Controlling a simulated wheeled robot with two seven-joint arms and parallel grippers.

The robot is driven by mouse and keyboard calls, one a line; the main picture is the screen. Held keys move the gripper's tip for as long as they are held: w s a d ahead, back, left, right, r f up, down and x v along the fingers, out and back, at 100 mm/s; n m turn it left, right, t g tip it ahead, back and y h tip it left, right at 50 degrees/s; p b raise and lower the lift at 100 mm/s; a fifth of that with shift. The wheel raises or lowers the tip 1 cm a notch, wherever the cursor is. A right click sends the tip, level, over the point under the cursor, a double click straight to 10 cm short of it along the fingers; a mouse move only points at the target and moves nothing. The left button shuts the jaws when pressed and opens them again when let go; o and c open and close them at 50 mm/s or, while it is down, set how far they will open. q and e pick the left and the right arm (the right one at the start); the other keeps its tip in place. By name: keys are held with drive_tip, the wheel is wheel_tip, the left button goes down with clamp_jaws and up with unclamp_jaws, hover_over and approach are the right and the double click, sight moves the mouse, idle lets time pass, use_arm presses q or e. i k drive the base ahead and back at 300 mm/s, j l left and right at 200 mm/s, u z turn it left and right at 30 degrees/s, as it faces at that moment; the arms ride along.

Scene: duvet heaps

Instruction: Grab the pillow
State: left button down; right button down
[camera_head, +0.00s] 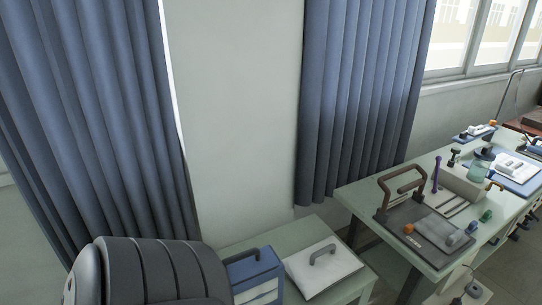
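I see no pillow in the head view. Neither my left gripper nor my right gripper shows in it.
A dark ribbed rounded object (150,272) fills the lower left. A low green table (262,240) holds a blue case (252,268) and a white handled board (323,266). A cluttered green workbench (362,197) stands right. Blue curtains (95,110) hang along the wall.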

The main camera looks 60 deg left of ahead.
sight(313, 269)
drive_tip(key=u, duration=1.35)
drive_tip(key=k+j+z, duration=0.15)
drive_tip(key=z, duration=0.2)
drive_tip(key=j, duration=0.1)
